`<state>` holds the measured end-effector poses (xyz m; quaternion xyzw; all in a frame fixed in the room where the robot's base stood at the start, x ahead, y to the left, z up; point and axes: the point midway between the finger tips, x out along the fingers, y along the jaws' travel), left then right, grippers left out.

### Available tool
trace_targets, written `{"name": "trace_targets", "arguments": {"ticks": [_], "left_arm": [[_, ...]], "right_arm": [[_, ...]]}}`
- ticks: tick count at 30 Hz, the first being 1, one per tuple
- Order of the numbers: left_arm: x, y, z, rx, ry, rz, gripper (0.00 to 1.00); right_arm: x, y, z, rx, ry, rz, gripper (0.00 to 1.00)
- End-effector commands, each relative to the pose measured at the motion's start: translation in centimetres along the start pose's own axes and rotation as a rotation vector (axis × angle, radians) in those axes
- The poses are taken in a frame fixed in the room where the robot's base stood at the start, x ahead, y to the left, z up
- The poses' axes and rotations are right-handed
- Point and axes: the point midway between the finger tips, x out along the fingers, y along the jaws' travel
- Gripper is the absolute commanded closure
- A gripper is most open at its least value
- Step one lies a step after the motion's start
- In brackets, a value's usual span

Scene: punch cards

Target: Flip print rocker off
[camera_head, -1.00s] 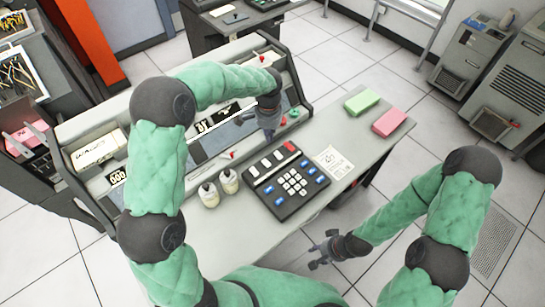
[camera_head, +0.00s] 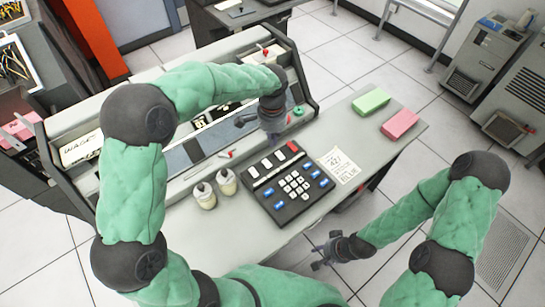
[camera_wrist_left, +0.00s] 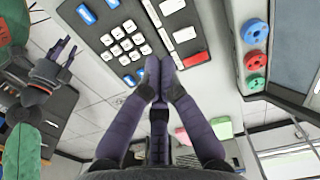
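A black keypad unit (camera_head: 290,186) lies on the desk, with white keys, blue keys and a row of rockers along its far edge. The row has white rockers (camera_head: 267,163) and a red rocker (camera_head: 292,146) at the right end. In the left wrist view the white rocker (camera_wrist_left: 185,34) and the red rocker (camera_wrist_left: 195,60) show close up; their labels cannot be read. My left gripper (camera_head: 272,140) hovers just beyond this row. Its fingertips (camera_wrist_left: 159,62) are together and empty, appearing beside the rockers. My right gripper (camera_head: 318,260) is open and empty near the desk's front edge.
Two white bottles (camera_head: 216,189) stand left of the keypad. A paper note (camera_head: 340,166) lies to its right, with green (camera_head: 371,101) and pink (camera_head: 400,124) blocks farther right. The sloped console (camera_head: 180,130) with knobs rises behind the keypad.

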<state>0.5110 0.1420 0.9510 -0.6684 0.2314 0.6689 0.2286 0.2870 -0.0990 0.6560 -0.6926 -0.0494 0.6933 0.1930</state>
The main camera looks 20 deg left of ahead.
Motion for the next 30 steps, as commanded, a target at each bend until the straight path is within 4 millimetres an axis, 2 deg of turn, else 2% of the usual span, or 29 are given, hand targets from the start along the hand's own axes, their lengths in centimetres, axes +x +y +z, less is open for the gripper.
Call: {"name": "trace_targets", "arguments": {"ticks": [5, 21, 25, 30], "left_arm": [[2.1, 0.0, 0.1, 0.000, -0.002, 0.001, 1.00], [11.8, 0.0, 0.0, 0.000, -0.002, 0.001, 1.00], [13.1, 0.0, 0.1, 0.000, -0.002, 0.001, 1.00], [13.8, 0.0, 0.0, 0.000, 0.000, 0.000, 1.00]], "right_arm": [[0.8, 0.3, 0.0, 0.000, 0.000, 0.000, 0.60], [4.3, 1.5, -0.2, 0.000, 0.000, 0.000, 0.60], [4.8, 1.7, -0.2, 0.000, 0.000, 0.000, 0.60], [5.1, 1.8, -0.2, 0.000, 0.000, 0.000, 0.60]]}}
